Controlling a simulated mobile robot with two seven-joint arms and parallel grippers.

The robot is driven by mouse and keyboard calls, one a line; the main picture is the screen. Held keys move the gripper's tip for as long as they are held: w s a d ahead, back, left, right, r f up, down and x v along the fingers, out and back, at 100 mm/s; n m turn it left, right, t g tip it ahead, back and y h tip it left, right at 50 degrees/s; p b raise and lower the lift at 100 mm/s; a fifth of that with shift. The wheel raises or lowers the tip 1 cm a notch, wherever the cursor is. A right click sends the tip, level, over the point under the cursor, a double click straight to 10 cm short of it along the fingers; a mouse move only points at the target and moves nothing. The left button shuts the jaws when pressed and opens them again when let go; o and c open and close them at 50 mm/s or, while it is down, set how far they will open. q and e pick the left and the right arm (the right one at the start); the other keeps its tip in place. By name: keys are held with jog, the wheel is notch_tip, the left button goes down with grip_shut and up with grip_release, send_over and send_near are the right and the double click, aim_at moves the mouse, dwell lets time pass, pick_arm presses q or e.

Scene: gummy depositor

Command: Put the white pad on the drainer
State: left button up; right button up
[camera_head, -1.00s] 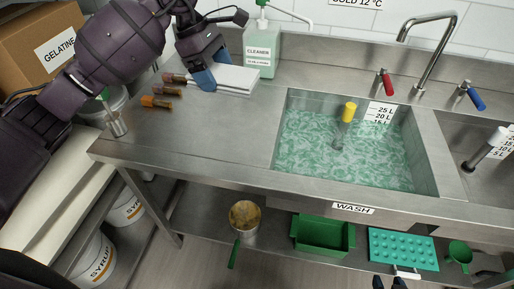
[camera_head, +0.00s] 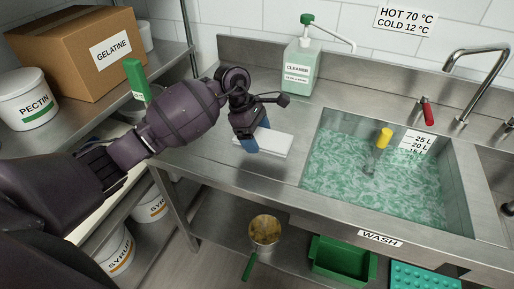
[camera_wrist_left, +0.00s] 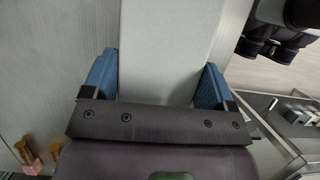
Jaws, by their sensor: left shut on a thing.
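The white pad (camera_head: 272,143) is a flat white block at the counter's left part, left of the wash sink. My left gripper (camera_head: 251,147) has its blue fingers at the pad's left end and is shut on it. In the left wrist view the pad (camera_wrist_left: 168,50) runs away between the two blue fingers (camera_wrist_left: 160,88). It seems to be held above the counter, but the gap is hard to judge. I cannot make out a drainer in these frames. My right gripper is not in view.
The wash sink (camera_head: 318,170) holds green water and a yellow-topped pipe (camera_head: 383,138). A cleaner bottle (camera_head: 297,68) stands behind the pad. A gelatine box (camera_head: 85,45) and pectin tub (camera_head: 25,95) stand on the left shelf. The counter in front of the pad is clear.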

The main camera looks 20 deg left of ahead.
aim_at(257, 157)
pick_arm(q)
jog(key=shift+f, duration=2.5)
jog(key=shift+f, duration=0.2)
jog(key=o, duration=0.8)
jog(key=shift+r, duration=0.25)
jog(key=v, duration=1.2)
jog(key=shift+b, duration=0.3)
